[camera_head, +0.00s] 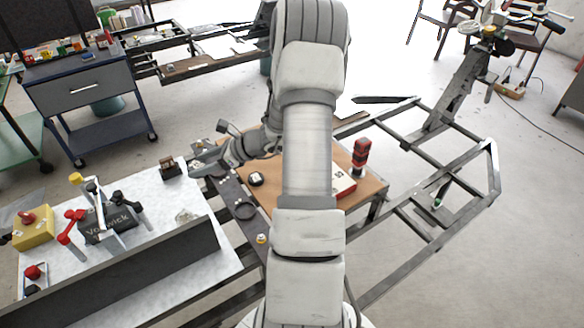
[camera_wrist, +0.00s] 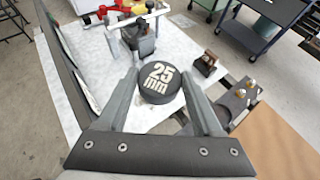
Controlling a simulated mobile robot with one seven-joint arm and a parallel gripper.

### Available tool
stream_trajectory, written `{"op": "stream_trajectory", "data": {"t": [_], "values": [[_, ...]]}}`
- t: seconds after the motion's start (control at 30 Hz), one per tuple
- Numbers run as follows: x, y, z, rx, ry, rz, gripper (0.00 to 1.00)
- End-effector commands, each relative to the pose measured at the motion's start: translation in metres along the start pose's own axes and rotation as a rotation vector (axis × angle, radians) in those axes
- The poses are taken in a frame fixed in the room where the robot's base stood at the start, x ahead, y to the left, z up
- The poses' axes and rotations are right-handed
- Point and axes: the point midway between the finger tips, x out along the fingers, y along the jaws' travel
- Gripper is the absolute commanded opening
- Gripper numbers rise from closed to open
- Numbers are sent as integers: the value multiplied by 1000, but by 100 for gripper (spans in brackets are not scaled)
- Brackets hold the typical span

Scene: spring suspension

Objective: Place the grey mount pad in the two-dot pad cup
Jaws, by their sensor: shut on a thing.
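My gripper (camera_wrist: 158,95) is shut on a dark grey round pad (camera_wrist: 159,82) marked "25" with small letters below; it sits between the fingertips. This looks like the grey mount pad. The pad hangs over or near the white tabletop in the wrist view; its height above it is unclear. In the head view my gripper is near the right edge of the white table, and the pad is not clear there. I cannot make out a cup with two dots.
The white table (camera_head: 150,195) carries a clamp fixture (camera_head: 100,215), a yellow block (camera_head: 33,230) and a long dark upright rail (camera_head: 120,275).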

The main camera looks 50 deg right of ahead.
Motion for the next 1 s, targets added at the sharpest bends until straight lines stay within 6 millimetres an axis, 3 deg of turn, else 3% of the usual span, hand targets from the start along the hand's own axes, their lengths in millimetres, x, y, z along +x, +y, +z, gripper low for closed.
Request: {"op": "stream_trajectory", "data": {"t": [0.03,0.1,0.3,0.5,0.63,0.73,0.83,1.0], "values": [[-10,-23,-23,23,-1,-46,11],[-29,-50,-44,52,-1,-102,11],[-92,-114,-107,131,0,-255,11],[-156,-154,-163,195,6,-380,11],[-185,-167,-186,221,9,-430,11],[-197,-172,-195,233,11,-452,11],[-197,-176,-199,238,11,-460,11],[-161,-185,-203,238,11,-457,11]]}}
